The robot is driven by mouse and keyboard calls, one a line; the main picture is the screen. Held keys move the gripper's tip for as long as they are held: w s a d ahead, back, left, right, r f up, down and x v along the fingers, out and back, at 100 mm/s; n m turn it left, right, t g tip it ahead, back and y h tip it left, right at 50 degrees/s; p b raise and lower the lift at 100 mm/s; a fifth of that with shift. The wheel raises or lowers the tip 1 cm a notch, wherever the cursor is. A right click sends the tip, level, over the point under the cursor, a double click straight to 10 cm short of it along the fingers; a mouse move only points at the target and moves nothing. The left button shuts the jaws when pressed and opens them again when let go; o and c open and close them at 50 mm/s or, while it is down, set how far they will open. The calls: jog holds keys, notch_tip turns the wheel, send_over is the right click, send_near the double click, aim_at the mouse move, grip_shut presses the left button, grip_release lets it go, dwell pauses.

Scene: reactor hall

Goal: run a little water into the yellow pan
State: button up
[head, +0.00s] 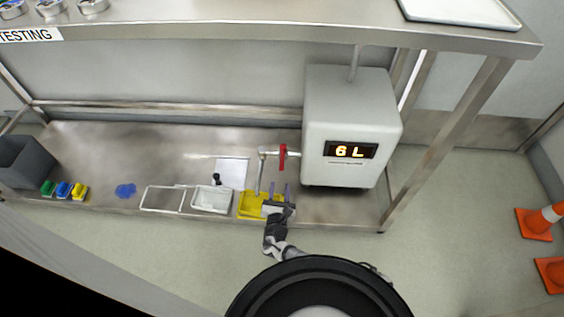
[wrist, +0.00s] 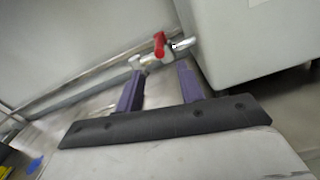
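The yellow pan (head: 248,206) sits on the low steel shelf under the thin metal spout (head: 260,175) of a tap. My gripper partly hides the pan's right side. The tap's red handle (head: 283,157) stands out on the pipe from a white tank (head: 350,110) whose display reads 6 L. In the wrist view the red handle (wrist: 159,44) shows beyond my fingertips, apart from them. My gripper (head: 280,188) has its two purple fingers spread with nothing between them, and they also show in the wrist view (wrist: 160,76). I cannot make out any water running.
A white tray (head: 211,209) and a wire frame (head: 162,210) lie left of the pan. Farther left are a blue item (head: 125,190), small coloured blocks (head: 63,190) and a grey bin (head: 24,162). An upper bench (head: 260,38) overhangs the shelf. Orange cones (head: 533,225) stand right.

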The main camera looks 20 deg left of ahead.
jog(key=b+x, duration=0.3)
jog(key=x, duration=0.7)
jog(key=shift+f, duration=0.2)
jog(key=shift+w+a+r+b, duration=0.1)
jog(key=shift+w+a+b, duration=0.2)
jog(key=shift+w, duration=0.4)
jog(key=shift+d, duration=0.1)
grip_shut()
